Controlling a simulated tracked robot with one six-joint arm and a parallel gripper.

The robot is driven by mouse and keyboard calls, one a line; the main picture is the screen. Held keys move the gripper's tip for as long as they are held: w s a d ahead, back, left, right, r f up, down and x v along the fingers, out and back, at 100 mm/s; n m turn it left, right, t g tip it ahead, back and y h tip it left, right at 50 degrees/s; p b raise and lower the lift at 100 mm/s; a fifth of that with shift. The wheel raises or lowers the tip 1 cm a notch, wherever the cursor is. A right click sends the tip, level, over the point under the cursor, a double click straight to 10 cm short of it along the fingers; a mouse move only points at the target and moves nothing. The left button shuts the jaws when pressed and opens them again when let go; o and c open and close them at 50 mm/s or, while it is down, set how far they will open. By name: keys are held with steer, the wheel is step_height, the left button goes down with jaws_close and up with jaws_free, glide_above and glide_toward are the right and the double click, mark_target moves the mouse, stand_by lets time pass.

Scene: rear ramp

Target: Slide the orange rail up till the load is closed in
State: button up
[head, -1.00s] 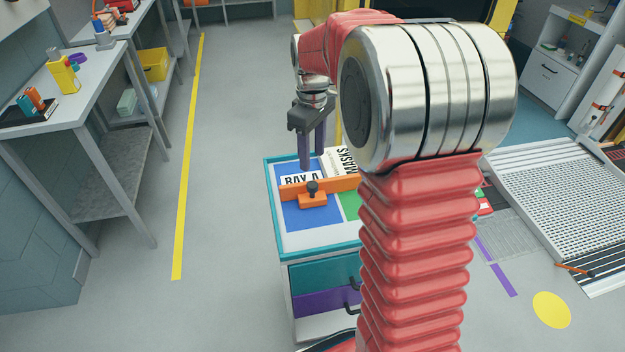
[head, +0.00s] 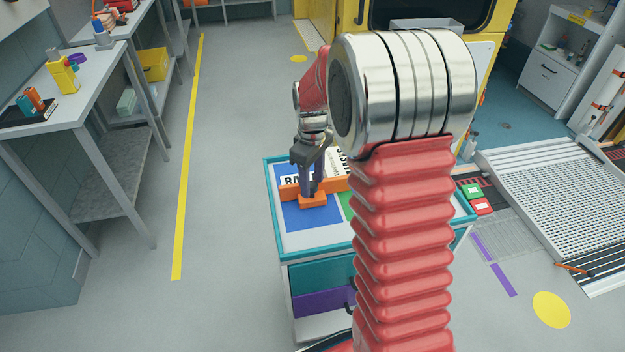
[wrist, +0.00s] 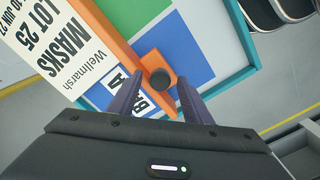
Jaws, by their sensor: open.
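The orange rail (head: 335,184) lies across the teal-edged cart top (head: 300,242), over a blue and a green area. A dark round knob (wrist: 161,77) stands on the rail, which also shows in the wrist view (wrist: 105,28). My gripper (head: 311,192) is low over the rail at the knob. In the wrist view my gripper (wrist: 158,92) is open, one finger on each side of the knob. Contact with the knob cannot be told.
The cart has teal and purple drawers (head: 322,302). A grey workbench (head: 60,95) stands at the left. A ribbed ramp (head: 555,190) lies at the right, with green and red blocks (head: 475,197) near the cart. The floor between bench and cart is clear.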

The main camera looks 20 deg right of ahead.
steer(key=shift+c, duration=0.6)
jaws_close()
